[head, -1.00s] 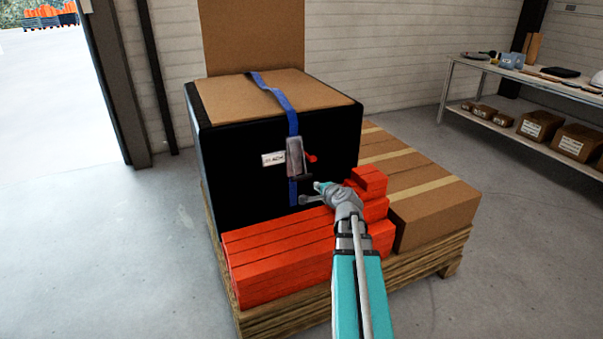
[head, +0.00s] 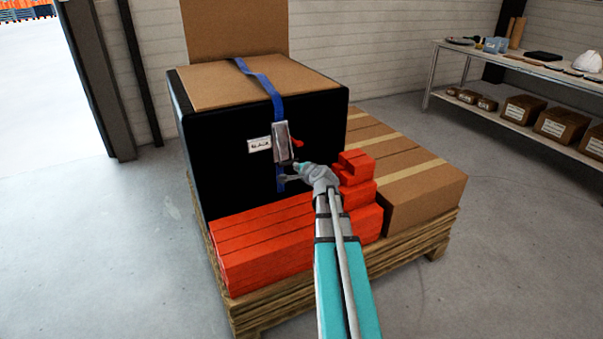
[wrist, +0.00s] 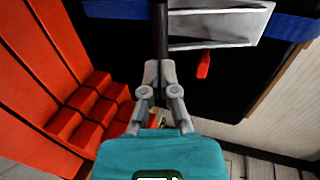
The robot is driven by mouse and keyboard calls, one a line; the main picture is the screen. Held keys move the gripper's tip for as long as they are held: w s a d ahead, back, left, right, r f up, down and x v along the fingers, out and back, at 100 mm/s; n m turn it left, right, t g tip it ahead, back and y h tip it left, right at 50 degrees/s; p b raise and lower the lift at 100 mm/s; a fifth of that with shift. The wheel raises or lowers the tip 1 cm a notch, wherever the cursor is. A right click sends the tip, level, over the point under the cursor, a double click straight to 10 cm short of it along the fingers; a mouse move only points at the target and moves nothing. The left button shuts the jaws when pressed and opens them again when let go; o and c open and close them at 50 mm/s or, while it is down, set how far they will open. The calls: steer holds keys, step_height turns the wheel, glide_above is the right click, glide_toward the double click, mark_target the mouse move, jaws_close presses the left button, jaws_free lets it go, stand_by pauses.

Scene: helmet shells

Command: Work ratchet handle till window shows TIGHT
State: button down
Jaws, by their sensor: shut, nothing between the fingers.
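The ratchet (head: 281,141) is a grey metal body on a blue strap (head: 262,80), on the front of a black-wrapped load (head: 220,165). Its metal body also shows in the wrist view (wrist: 218,22). A small white window label (head: 259,145) sits left of it; its lettering is too small to read surely. A red tab (head: 298,142) sticks out on the right. A black handle bar (wrist: 160,30) comes down to my fingertips in the wrist view. My gripper (head: 291,173) is shut with nothing held, just below the ratchet; whether it touches the bar I cannot tell.
Red-orange blocks (head: 265,240) are stacked in front of the load, close under my arm. Brown cartons (head: 415,185) stand to the right on the same wooden pallet (head: 270,315). A workbench (head: 520,68) is at the back right. Floor at left is clear.

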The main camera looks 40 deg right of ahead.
mark_target(289, 164)
steer(key=b+x, duration=0.2)
steer(key=x, duration=0.6)
steer(key=shift+w, duration=0.1)
steer(key=shift+b+x, duration=0.5)
steer(key=shift+x, duration=0.4)
steer(key=shift+d, duration=0.1)
steer(key=shift+s, duration=0.5)
steer(key=f+p+v, duration=0.1)
steer(key=p+v, duration=0.1)
steer(key=v, duration=1.1)
steer(key=shift+s+f+p, duration=0.25)
steer(key=shift+p, duration=0.15)
steer(key=shift+a, duration=0.2)
